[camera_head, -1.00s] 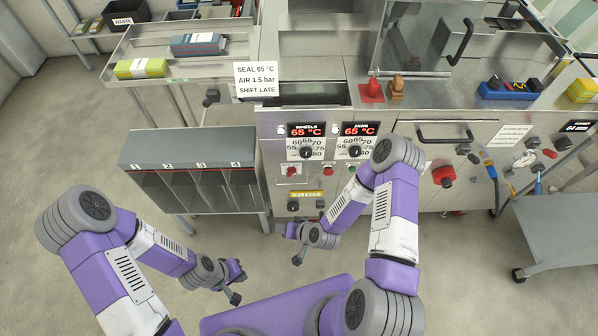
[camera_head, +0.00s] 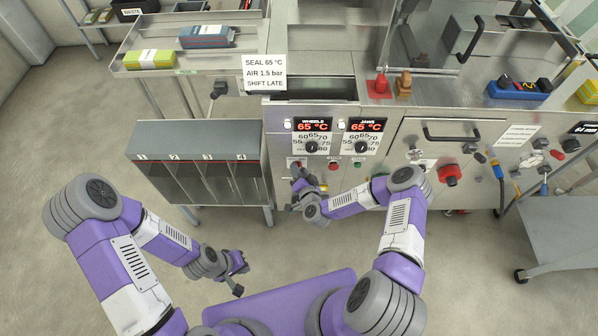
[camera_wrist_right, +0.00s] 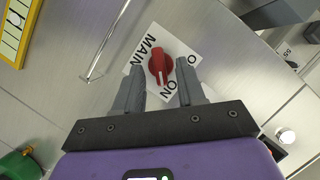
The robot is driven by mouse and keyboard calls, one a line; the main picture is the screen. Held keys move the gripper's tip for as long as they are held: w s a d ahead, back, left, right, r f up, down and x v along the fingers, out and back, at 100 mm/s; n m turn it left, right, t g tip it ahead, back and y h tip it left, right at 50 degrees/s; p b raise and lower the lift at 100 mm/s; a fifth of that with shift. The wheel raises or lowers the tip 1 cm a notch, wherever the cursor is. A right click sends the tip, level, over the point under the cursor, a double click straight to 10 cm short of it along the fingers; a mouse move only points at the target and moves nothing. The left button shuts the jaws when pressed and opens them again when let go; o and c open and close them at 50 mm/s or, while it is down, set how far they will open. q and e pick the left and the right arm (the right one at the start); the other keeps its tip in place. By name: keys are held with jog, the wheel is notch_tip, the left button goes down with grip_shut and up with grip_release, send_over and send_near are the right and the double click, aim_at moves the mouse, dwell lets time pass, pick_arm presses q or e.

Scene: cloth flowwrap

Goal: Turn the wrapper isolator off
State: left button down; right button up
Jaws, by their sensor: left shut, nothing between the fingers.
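A red rotary knob (camera_wrist_right: 161,65) sits on a white plate (camera_wrist_right: 139,84) marked MAIN, O and ON in the right wrist view. The knob's white mark points down in that picture, nearer to ON than to O. My right gripper (camera_wrist_right: 160,75) is open. Its two fingertips lie either side of the knob in the picture; I cannot tell whether they touch it. In the head view my right gripper (camera_head: 297,180) is at the machine front, below the left dial, and hides part of the panel. My left gripper (camera_head: 240,266) is shut and empty, low over the floor.
Two temperature dials (camera_head: 311,147) and (camera_head: 362,147) sit just above, with a red button (camera_head: 333,165) nearby. A grey divided rack (camera_head: 196,140) stands left of the panel. A red knob (camera_head: 449,175) and door handle (camera_head: 452,133) are to the right. Floor between rack and robot is clear.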

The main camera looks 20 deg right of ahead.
jog(key=shift+w, duration=0.2)
grip_shut()
dwell(0.3)
